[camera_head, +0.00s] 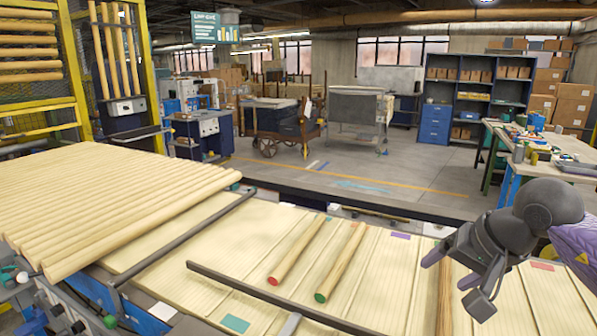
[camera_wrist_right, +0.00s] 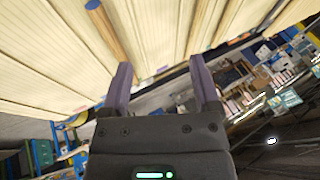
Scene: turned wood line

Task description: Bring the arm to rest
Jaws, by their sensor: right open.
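My right gripper (camera_head: 453,282) is at the right of the head view, above the pale slatted wooden bed (camera_head: 390,300). Its two fingers are spread, and in the right wrist view (camera_wrist_right: 161,76) nothing sits between them. A turned wood rod (camera_head: 445,295) lies on the bed below the gripper, partly hidden by it in the head view. A rod with a blue end (camera_wrist_right: 106,28) shows beyond the left finger in the wrist view. My left gripper is not in view.
Red-ended (camera_head: 297,250) and green-ended (camera_head: 341,262) rods lie mid-bed. A dark rail (camera_head: 255,293) crosses the front; another bar (camera_head: 180,238) stands left. Many rods (camera_head: 120,215) lie side by side at left. A cluttered workbench (camera_head: 550,150) stands at right. Open floor lies behind.

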